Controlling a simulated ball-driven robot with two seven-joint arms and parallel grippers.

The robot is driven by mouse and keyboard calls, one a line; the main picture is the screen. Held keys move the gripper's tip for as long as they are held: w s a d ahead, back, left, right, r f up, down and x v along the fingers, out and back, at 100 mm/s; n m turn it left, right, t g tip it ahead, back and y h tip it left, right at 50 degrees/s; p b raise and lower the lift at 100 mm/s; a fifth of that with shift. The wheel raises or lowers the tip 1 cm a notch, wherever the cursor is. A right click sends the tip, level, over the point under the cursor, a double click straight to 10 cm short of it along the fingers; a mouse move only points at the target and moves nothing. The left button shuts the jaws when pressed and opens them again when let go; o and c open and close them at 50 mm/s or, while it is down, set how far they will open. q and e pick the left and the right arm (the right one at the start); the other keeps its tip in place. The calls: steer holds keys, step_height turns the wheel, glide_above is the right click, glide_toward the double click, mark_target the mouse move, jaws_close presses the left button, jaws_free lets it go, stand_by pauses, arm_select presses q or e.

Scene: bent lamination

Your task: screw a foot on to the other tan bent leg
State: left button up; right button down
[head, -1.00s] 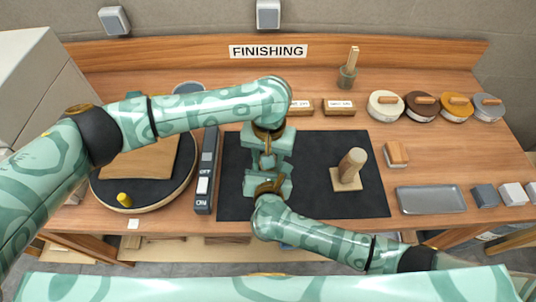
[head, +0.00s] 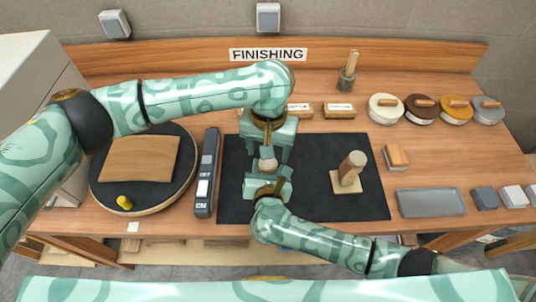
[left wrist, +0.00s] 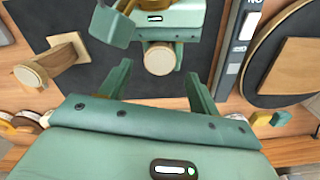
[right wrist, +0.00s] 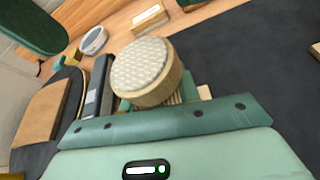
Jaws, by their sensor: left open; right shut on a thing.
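A round wooden foot (head: 268,165) with a pale textured face sits between my grippers; it also shows in the left wrist view (left wrist: 160,58) and fills the middle of the right wrist view (right wrist: 150,72). A striped wooden piece, apparently the leg (right wrist: 176,99), shows just under it. My right gripper (head: 268,182) is shut on this piece, mostly hidden by the foot. Whether the foot is fully seated cannot be seen. My left gripper (head: 268,148) is open, behind the foot and apart from it. Another tan bent leg (head: 352,165) stands on its square plate at the mat's right.
The dark mat (head: 315,205) is clear around the standing leg. A turntable (head: 100,197) with a curved wooden panel (head: 140,158) is at left, beside a grey switch bar (head: 207,165). A metal tray (head: 430,201), sanding blocks and several lidded tins are at right.

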mark_target(268, 163)
arm_select(q)
steer(key=shift+r, duration=0.2)
arm_select(e)
steer(key=shift+s+f, duration=0.1)
steer(key=shift+f, duration=0.1)
arm_select(q)
steer(key=shift+c, duration=0.4)
steer(key=shift+r, duration=0.3)
step_height(268, 163, up, 3)
steer(key=n, duration=0.3)
steer(key=shift+f, duration=0.15)
steer(key=shift+f, duration=3.9)
